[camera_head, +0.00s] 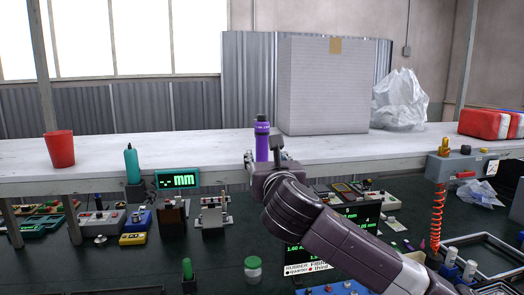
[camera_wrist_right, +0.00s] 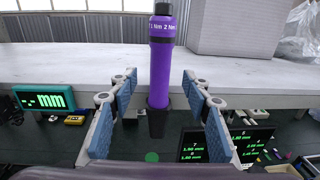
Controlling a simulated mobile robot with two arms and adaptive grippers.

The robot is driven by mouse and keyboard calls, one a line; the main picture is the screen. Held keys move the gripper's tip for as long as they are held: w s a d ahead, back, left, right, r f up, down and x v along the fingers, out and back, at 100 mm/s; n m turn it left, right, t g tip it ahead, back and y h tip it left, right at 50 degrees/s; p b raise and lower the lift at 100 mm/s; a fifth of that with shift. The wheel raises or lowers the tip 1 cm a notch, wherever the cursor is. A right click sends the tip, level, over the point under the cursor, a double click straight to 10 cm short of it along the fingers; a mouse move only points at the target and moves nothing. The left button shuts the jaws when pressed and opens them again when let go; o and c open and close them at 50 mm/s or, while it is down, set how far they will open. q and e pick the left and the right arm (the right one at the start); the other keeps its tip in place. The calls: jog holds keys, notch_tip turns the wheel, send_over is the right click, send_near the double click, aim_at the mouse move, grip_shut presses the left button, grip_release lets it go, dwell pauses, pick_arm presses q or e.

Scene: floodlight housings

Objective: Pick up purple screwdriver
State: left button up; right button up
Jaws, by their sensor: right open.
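The purple screwdriver (camera_head: 262,141) stands upright at the front edge of the white shelf in the head view. Its lower part is hidden behind my right gripper (camera_head: 266,160) there. In the right wrist view the purple screwdriver (camera_wrist_right: 161,75) has a black top and a black lower end, with printed torque marks near the top. My right gripper (camera_wrist_right: 157,110) is open, its two blue-padded fingers on either side of the screwdriver's lower part with a gap on each side. I cannot tell how deep it sits between them. My left gripper is not in view.
A large grey box (camera_head: 325,85) stands behind on the white shelf (camera_head: 110,152), with a clear plastic bag (camera_head: 400,98) to its right. A red cup (camera_head: 60,149) is at the left.

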aim_at(263, 151)
jog(key=w, duration=0.1)
jog(key=w+p, duration=0.1)
jog(key=w, duration=0.2)
jog(key=shift+w+a+f+p, duration=0.15)
jog(key=shift+w+a+p, duration=0.1)
jog(key=shift+p, duration=0.1)
jog(key=shift+w, duration=0.3)
jog(key=shift+w, duration=0.2)
jog(key=shift+s, duration=0.1)
jog(key=c, duration=1.2)
grip_shut()
